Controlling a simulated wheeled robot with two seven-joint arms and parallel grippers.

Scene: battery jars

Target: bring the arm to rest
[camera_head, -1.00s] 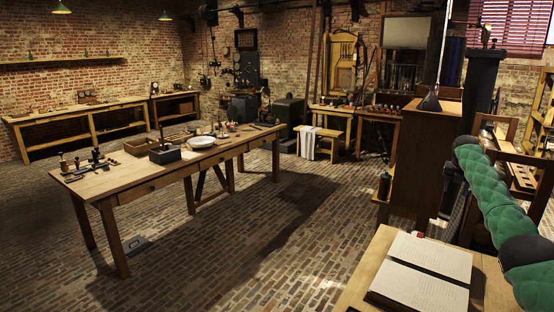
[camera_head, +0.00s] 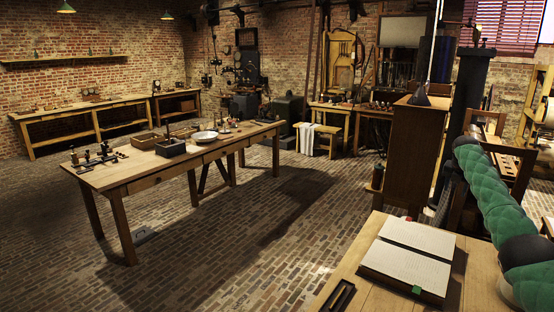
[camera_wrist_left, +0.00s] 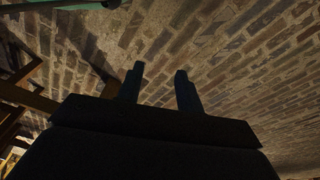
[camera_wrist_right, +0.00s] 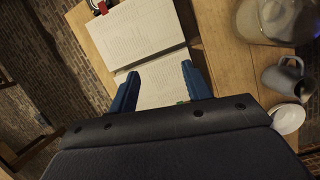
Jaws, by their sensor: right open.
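My right arm, in a green quilted sleeve with black joints, stands at the right of the head view; I cannot make out its fingertips there. In the right wrist view my right gripper (camera_wrist_right: 160,85) has two blue fingers spread apart with nothing between them. It points over a wooden table with an open book (camera_wrist_right: 138,40), apart from the book as far as I can tell. In the left wrist view my left gripper (camera_wrist_left: 159,85) has two dark fingers spread apart and empty, above the brick floor (camera_wrist_left: 225,50). The left arm does not show in the head view.
The near wooden table (camera_head: 385,296) bears the open book (camera_head: 410,255) and a dark pen tray (camera_head: 338,297). The right wrist view shows a glass jar (camera_wrist_right: 270,18) and a grey jug (camera_wrist_right: 285,77). A long workbench (camera_head: 115,178) stands left; open brick floor lies between.

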